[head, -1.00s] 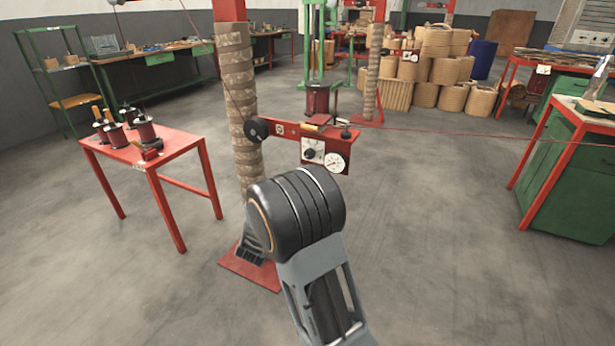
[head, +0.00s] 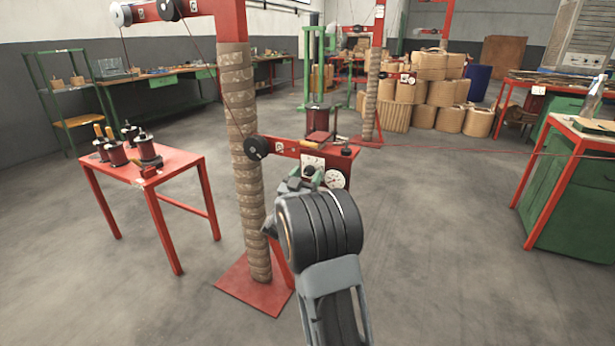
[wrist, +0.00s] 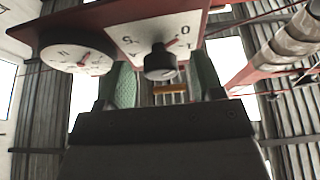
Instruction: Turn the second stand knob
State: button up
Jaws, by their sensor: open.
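The nearest stand has a wrapped post (head: 243,160) and a red arm panel (head: 285,146) reaching right. On the panel are a white plate (head: 314,160) and a round white dial (head: 335,178). In the wrist view a dark knob (wrist: 160,62) sits on the white plate (wrist: 140,37), with the dial (wrist: 77,59) to its left. My gripper (wrist: 162,75) is open. Its two green fingers stand on either side of the knob in the picture; I cannot tell whether they touch it. In the head view my gripper (head: 309,180) is in front of the panel, partly hidden by my wrist.
A red table (head: 172,166) with several coils stands at left. Another wrapped post (head: 371,100) stands behind, near stacked coils (head: 440,90). A green and red bench (head: 575,185) is at right. A thin red line crosses behind the panel. The floor between is clear.

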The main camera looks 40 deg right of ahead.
jog(key=shift+w+d+r, duration=0.15)
jog(key=shift+d, duration=0.15)
jog(key=c, duration=0.9)
